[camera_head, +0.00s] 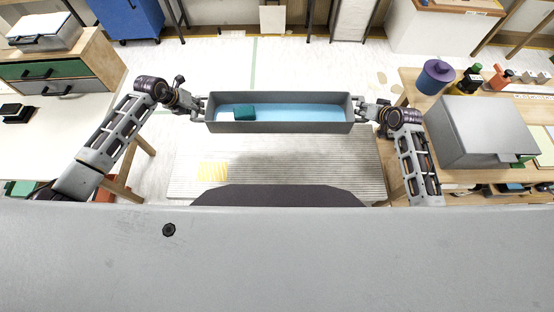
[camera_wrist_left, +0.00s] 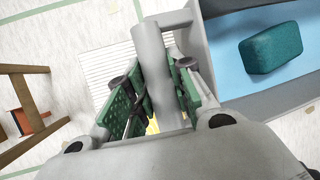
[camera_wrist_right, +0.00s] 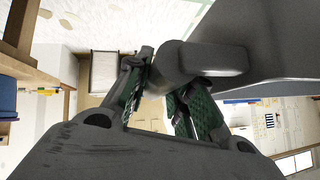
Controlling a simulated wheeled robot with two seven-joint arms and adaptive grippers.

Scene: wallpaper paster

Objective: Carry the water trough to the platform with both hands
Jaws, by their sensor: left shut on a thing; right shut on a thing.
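The water trough (camera_head: 290,128) is a long grey box held up in front of me, looking roughly level. It holds blue water (camera_head: 300,110), with a green sponge-like block (camera_head: 244,112) and a white piece beside it. My left gripper (camera_head: 201,106) is shut on the handle at the trough's left end; the left wrist view shows the green-padded fingers around the grey handle (camera_wrist_left: 150,65). My right gripper (camera_head: 364,112) is shut on the right end's handle, which also shows in the right wrist view (camera_wrist_right: 175,65). A ribbed pale platform (camera_head: 300,170) lies below the trough.
A wooden bench (camera_head: 408,85) on the right bears a grey box (camera_head: 480,130) and a blue-purple cylinder (camera_head: 434,78). A pale table with drawers (camera_head: 60,70) stands on the left. White floor (camera_head: 215,65) is clear beyond the trough.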

